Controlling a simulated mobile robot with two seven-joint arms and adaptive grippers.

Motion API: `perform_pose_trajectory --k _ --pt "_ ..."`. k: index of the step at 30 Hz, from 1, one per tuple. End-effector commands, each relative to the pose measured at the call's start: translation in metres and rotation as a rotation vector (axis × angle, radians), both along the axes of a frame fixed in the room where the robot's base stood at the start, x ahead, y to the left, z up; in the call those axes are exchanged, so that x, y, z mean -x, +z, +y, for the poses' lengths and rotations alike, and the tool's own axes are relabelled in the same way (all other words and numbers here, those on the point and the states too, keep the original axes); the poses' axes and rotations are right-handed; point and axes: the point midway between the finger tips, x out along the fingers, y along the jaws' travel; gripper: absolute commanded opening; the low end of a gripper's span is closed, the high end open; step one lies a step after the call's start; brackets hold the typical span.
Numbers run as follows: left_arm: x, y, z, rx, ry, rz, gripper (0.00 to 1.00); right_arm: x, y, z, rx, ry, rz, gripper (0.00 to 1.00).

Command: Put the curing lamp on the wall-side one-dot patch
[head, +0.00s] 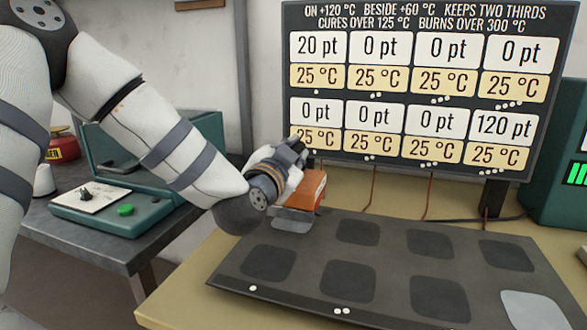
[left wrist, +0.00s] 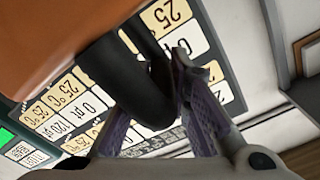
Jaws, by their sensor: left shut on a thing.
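The curing lamp has an orange body (head: 308,190) and is at the far left of the dark mat, near the display. My left gripper (head: 288,158) is shut on its dark handle. The left wrist view shows the black handle loop (left wrist: 125,85) between the fingers (left wrist: 185,95), with the orange body (left wrist: 60,35) beside it. The lamp is over the wall-side patch of the one-dot column and hides most of that area. A pale grey piece (head: 292,221) shows below it. I cannot tell whether the lamp touches the mat. My right gripper is not in view.
The mat (head: 395,262) has two rows of dark patches; one at the front right (head: 532,309) is pale. A display board (head: 420,85) stands behind it, with thin red wires below. A green-grey case (head: 125,212) lies open on a side table. A green device (head: 560,190) stands right.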

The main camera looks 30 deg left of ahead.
Motion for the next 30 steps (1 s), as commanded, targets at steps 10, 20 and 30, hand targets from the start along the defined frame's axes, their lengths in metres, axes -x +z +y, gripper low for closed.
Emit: perform_pose_trajectory --k 10,20,30 --pt "-0.002 -0.031 0.002 -0.001 0.001 -0.006 0.0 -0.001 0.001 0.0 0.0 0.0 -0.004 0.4" --pt "-0.001 -0.036 0.002 -0.001 0.001 0.0 0.37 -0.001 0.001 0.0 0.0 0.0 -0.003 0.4" --pt "-0.002 -0.032 0.003 0.002 0.002 -0.002 0.37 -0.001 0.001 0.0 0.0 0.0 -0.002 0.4"
